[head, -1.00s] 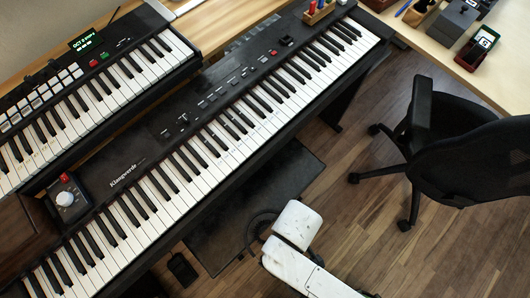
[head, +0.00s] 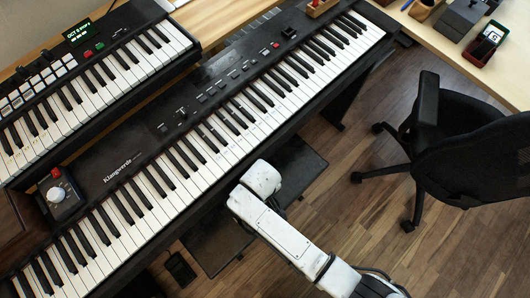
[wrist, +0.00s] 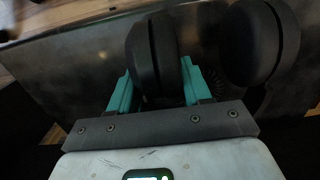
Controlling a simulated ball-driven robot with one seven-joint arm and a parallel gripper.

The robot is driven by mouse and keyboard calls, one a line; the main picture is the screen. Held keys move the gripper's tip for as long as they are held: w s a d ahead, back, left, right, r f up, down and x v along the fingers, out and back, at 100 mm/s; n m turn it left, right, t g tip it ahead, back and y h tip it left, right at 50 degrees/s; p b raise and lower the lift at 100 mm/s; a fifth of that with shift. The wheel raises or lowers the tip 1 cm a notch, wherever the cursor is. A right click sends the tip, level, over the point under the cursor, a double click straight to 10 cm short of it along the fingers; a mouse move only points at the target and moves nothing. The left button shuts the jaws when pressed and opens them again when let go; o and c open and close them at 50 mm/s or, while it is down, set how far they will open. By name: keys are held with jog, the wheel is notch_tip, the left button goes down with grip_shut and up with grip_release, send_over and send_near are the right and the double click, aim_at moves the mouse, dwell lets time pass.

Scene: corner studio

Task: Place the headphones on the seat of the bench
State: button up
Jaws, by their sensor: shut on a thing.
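The black headphones show in the wrist view, one ear cup (wrist: 152,52) between my teal fingers and the other ear cup (wrist: 258,45) out to the right. My gripper (wrist: 158,82) is shut on the near ear cup. In the head view my white arm hides the gripper and most or all of the headphones. A dark, flat rectangular top, which looks like the bench seat (head: 303,165), lies low beside the long keyboard, partly behind my arm. A dark flat surface (wrist: 75,75) lies behind the headphones in the wrist view; I cannot tell the gap between them.
The long black keyboard (head: 120,168) runs diagonally beside the dark top, with a smaller keyboard (head: 90,75) behind it. A black office chair (head: 465,150) stands at the right. A small pedal (head: 180,268) lies on the wooden floor. Open floor (head: 350,215) lies between arm and chair.

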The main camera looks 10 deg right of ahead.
jog(key=shift+f, duration=0.65)
jog(key=shift+f, duration=0.2)
jog(key=o, duration=1.3)
jog(key=shift+c, duration=0.2)
jog(key=r, duration=0.4)
jog(key=r+p, duration=0.1)
jog(key=r, duration=0.3)
jog(key=r+p, duration=0.1)
jog(key=r, duration=0.3)
jog(key=shift+w+a+r, duration=0.15)
jog(key=shift+w+r, duration=0.05)
jog(key=shift+w, duration=0.05)
